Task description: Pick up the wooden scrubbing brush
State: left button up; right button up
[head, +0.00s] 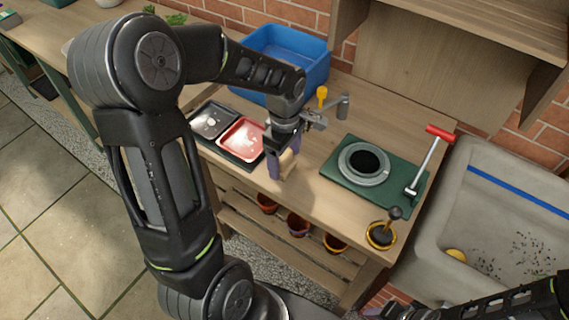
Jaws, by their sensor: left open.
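My left gripper (283,160) points down over the front part of the wooden bench, just right of the red tray. Its jaws are open. A small tan wooden piece (288,163) shows at its fingertips and looks like the scrubbing brush, partly covered by the fingers; I cannot make out bristles or whether the fingers touch it. My right arm comes in at the bottom right corner, and its gripper (392,310) is partly cut off by the bottom edge, so its jaws are unclear.
A red tray (242,139) and a dark tray (212,122) lie left of the gripper, with a blue bin (290,45) behind. Right are a green board (340,178) with a grey round dish, a red-handled tool (428,155) and a yellow-rimmed pot (381,247). A stone sink (440,215) adjoins.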

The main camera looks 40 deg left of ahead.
aim_at(285, 155)
pick_arm(q)
jog(key=shift+c, duration=0.2)
jog(key=c, duration=1.4)
jog(key=shift+r, duration=0.15)
jog(key=shift+c, duration=0.2)
notch_tip(285, 155, up, 10)
jog(key=shift+f+b, duration=0.1)
jog(key=shift+b, duration=0.25)
